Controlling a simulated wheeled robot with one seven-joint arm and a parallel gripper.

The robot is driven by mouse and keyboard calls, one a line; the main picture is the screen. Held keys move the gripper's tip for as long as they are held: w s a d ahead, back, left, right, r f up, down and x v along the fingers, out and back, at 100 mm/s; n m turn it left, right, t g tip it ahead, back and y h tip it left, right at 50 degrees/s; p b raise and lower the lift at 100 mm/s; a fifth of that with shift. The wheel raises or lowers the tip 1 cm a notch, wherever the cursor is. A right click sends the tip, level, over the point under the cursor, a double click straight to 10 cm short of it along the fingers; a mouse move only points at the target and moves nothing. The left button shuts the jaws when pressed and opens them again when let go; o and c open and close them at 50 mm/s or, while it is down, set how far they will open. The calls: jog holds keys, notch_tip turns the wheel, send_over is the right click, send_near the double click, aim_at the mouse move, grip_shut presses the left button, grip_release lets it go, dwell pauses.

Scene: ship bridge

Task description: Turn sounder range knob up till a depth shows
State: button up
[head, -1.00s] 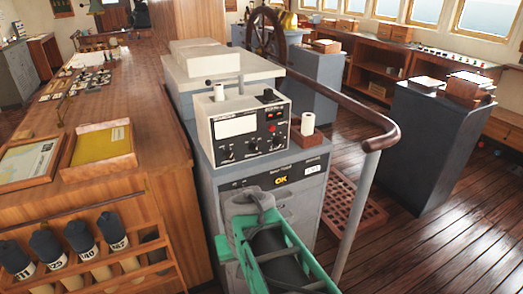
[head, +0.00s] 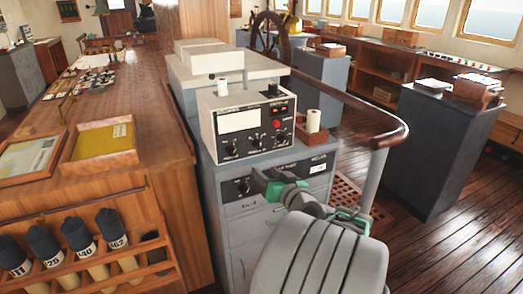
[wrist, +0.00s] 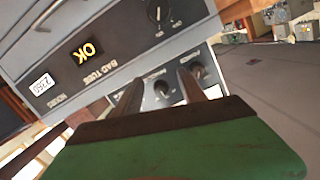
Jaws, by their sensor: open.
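The sounder (head: 226,138) is a white box with a dark front on a grey cabinet. Its pale screen (head: 238,122) shows no readable figure. Several black knobs line its lower edge, including a left knob (head: 230,150), a middle knob (head: 256,140) and a right knob (head: 285,140); their labels are too small to read. My gripper (head: 262,178) is low in front of the sounder. In the wrist view its two dark fingers (wrist: 160,84) are apart, with one knob (wrist: 162,91) showing between them and another knob (wrist: 197,71) near the right finger. Contact cannot be told.
The cabinet panel (wrist: 115,55) below the sounder bears an OK sign, a counter and another knob (wrist: 158,13). A white roll in a brown holder (head: 313,123) stands right of the sounder. A wooden handrail (head: 360,110) curves close on the right. A wooden chart counter (head: 165,140) stands left.

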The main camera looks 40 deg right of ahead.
aim_at(260, 147)
jog(key=shift+t+h, duration=0.5)
jog(key=shift+h, duration=0.4)
jog(key=w+d+r, duration=0.1)
jog(key=w, duration=0.1)
jog(key=w+d+r+p, duration=0.1)
jog(key=w, duration=0.1)
jog(key=w+d+r, duration=0.1)
jog(key=w+d, duration=0.1)
jog(key=w, duration=0.1)
jog(key=shift+w+d+r+p, duration=0.1)
jog(key=shift+r+p, duration=0.2)
jog(key=shift+p, duration=0.1)
grip_shut()
